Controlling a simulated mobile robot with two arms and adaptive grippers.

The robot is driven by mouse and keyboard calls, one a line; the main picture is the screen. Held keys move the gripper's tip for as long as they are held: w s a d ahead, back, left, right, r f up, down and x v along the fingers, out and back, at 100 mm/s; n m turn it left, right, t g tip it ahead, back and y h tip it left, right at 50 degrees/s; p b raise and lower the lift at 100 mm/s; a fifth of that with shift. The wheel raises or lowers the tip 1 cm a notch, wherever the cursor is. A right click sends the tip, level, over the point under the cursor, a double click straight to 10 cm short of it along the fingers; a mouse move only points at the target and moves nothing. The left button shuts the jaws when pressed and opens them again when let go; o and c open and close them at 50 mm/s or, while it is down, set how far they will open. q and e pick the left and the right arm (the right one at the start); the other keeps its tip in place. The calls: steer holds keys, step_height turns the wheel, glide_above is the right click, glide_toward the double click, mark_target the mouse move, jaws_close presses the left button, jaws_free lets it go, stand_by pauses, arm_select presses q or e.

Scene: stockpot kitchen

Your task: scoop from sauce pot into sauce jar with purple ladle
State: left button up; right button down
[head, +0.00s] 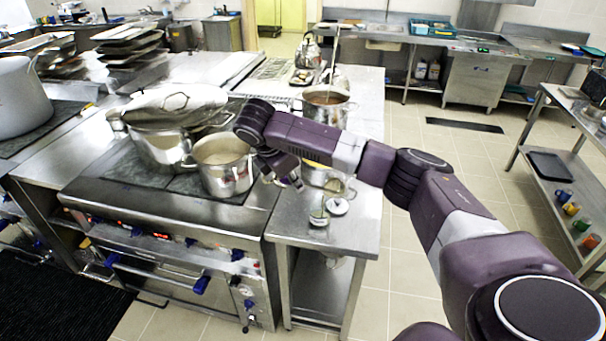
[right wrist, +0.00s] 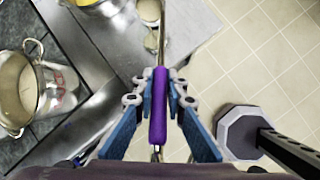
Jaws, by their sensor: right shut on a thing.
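My right gripper (head: 284,178) is over the front left of the steel counter. In the right wrist view, its blue fingers (right wrist: 159,100) are shut on the purple handle of the ladle (right wrist: 158,110). The ladle's metal shaft runs away toward the top; I cannot make out its bowl. A small glass jar (head: 318,217) stands on the counter near the front, with a round pale lid (head: 337,206) beside it. A pot of red-brown sauce (head: 326,98) stands further back, with an upright utensil handle in it. A pot with yellow contents (head: 313,178) is partly hidden behind my gripper. My left gripper is out of view.
An open steel pot (head: 222,166) stands on the stove left of my gripper, also in the right wrist view (right wrist: 18,92). A larger pot (head: 160,140) is behind it. A kettle (head: 308,52) is at the back. Floor right of the counter is clear.

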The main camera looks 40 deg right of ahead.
steer(key=shift+w+a+f, duration=0.1)
steer(key=shift+a+f, duration=0.1)
steer(key=shift+a, duration=0.25)
steer(key=a+f+h+b, duration=0.2)
steer(key=f+h+b, duration=0.2)
steer(key=f+b, duration=0.4)
steer(key=w+a+f+n+h+b, duration=0.1)
steer(key=f+h+b, duration=0.3)
steer(key=f+b, duration=0.4)
steer(key=a+f+g+h+b, duration=0.1)
steer(key=a+f+h+b, duration=0.3)
steer(key=f+b, duration=0.4)
steer(key=shift+w+n+b, duration=0.15)
steer(key=shift+n+b, duration=0.25)
steer(key=shift+b, duration=0.05)
stand_by(2.8)
